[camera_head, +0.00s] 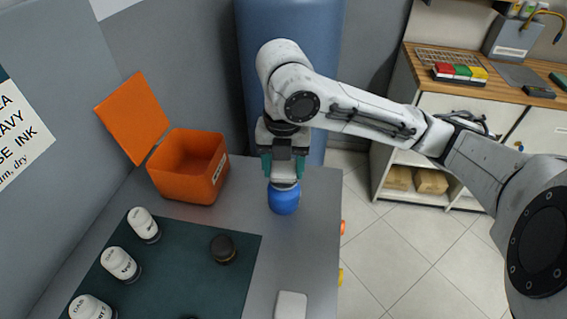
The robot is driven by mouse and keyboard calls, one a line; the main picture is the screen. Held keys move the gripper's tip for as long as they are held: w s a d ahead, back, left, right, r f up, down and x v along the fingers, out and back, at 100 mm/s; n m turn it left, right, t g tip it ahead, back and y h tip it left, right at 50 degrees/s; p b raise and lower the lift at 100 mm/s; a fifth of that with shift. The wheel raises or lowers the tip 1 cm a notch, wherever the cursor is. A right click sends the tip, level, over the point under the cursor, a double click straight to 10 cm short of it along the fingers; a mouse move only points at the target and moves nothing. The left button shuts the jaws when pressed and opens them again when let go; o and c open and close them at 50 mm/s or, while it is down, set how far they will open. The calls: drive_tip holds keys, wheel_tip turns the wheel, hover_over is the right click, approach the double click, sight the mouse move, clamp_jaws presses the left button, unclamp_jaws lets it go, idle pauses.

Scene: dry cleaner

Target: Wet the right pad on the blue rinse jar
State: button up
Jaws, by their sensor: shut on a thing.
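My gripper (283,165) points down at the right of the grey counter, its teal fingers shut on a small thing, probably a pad. The blue rinse jar (284,200), round and blue, is directly below the fingers. I cannot tell whether the held thing touches it. Several white-topped, labelled pieces (120,263) stand on the left of the dark green mat (190,285). A dark round piece (223,248) stands near the mat's right edge.
An open orange box (187,165) stands behind the mat, left of my gripper. A white block (291,305) lies at the front of the counter. A blue cylinder (345,60) rises behind my arm. A wooden-topped cabinet (500,95) stands right, beyond open floor.

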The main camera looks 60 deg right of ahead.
sight(283, 169)
drive_tip(key=shift+f+b, duration=0.6)
idle(2.1)
drive_tip(key=shift+r+p, duration=3)
drive_tip(key=shift+r, duration=0.55)
